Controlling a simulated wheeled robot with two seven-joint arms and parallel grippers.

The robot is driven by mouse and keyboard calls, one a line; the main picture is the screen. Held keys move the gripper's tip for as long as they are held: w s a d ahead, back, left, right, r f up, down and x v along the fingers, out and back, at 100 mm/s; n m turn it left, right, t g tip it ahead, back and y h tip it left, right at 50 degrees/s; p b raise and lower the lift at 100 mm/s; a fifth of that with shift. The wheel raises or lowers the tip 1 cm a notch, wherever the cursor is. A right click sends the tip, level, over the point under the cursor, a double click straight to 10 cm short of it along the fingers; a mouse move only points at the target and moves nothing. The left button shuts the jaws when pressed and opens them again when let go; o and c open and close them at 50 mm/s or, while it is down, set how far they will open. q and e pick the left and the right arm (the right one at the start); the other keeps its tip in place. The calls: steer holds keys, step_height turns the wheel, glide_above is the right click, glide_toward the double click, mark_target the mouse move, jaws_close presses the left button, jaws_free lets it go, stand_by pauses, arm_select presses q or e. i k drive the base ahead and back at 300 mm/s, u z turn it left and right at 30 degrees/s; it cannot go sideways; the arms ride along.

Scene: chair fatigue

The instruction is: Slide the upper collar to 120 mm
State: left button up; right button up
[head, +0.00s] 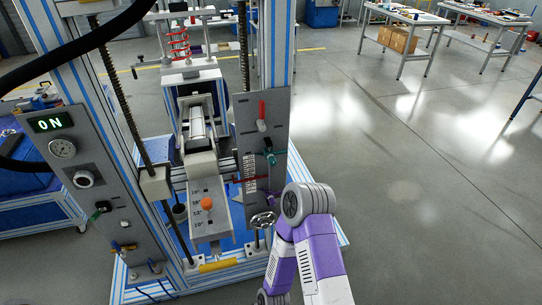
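A grey upright plate (281,185) on the right of the test frame carries a white graduated scale (249,182). I cannot tell which part is the upper collar, and the scale's numbers are too small to read. My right arm, purple and white, rises at the lower middle, bent right of the plate's foot. Neither gripper shows.
A sloped box with an orange knob (207,203) is in the frame's middle. A small handwheel (262,220) is by the plate's foot. The floor at right is clear up to tables (407,18).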

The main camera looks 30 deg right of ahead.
mark_target(265, 152)
steer(key=k, duration=1.1)
steer(key=z, duration=0.85)
steer(key=i, duration=0.8)
steer(key=u, duration=0.35)
